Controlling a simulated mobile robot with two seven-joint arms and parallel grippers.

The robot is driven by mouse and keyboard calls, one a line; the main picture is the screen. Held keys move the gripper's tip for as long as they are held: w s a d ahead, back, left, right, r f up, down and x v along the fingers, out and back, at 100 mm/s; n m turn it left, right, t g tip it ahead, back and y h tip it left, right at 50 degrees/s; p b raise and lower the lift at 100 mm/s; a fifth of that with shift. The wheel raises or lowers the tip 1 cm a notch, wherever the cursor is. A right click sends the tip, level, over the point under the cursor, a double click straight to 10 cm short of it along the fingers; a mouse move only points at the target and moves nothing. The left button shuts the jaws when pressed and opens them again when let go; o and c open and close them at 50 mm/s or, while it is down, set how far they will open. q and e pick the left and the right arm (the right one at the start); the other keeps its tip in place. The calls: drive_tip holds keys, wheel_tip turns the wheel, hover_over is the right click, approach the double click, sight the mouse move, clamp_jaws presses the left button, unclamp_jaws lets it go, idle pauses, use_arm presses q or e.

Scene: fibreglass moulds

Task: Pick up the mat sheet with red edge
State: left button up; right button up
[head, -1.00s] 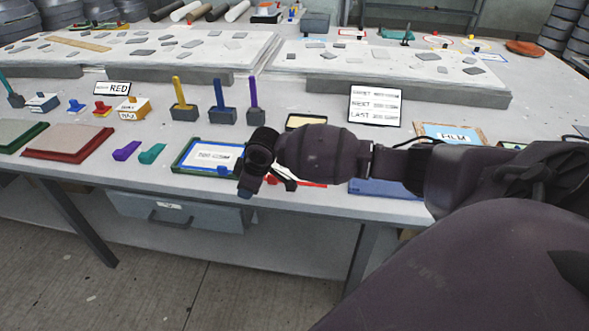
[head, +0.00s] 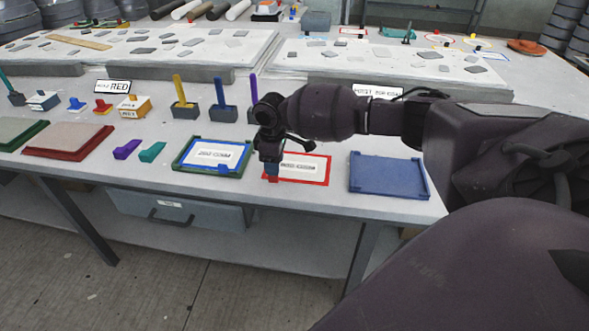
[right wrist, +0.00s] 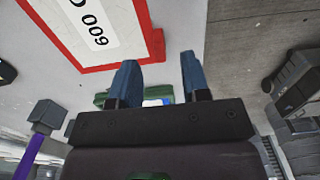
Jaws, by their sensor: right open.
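The mat sheet with red edge (head: 312,174) lies flat near the table's front edge, between a green-rimmed tray and a blue tray. It is white with a red border and a label in its middle. In the right wrist view the sheet (right wrist: 75,42) fills the upper left, its label partly cut off. My right gripper (head: 271,174) is at the sheet's left end in the head view, pointing down. Its two blue fingers are apart and empty in the right wrist view (right wrist: 158,78), beside the red border. Whether they touch the sheet I cannot tell. My left gripper is not in view.
The green-rimmed tray (head: 178,163) holding a blue-edged sheet is close on the left. The blue tray (head: 388,176) is on the right. Purple (head: 126,149) and teal (head: 152,151) blocks lie further left. Upright-handled tools stand behind, and my arm hides part of the table.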

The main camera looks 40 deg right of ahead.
wheel_tip(320, 180, down, 5)
drive_tip(key=shift+d+f+b, duration=0.1)
drive_tip(key=shift+b, duration=0.25)
clamp_jaws()
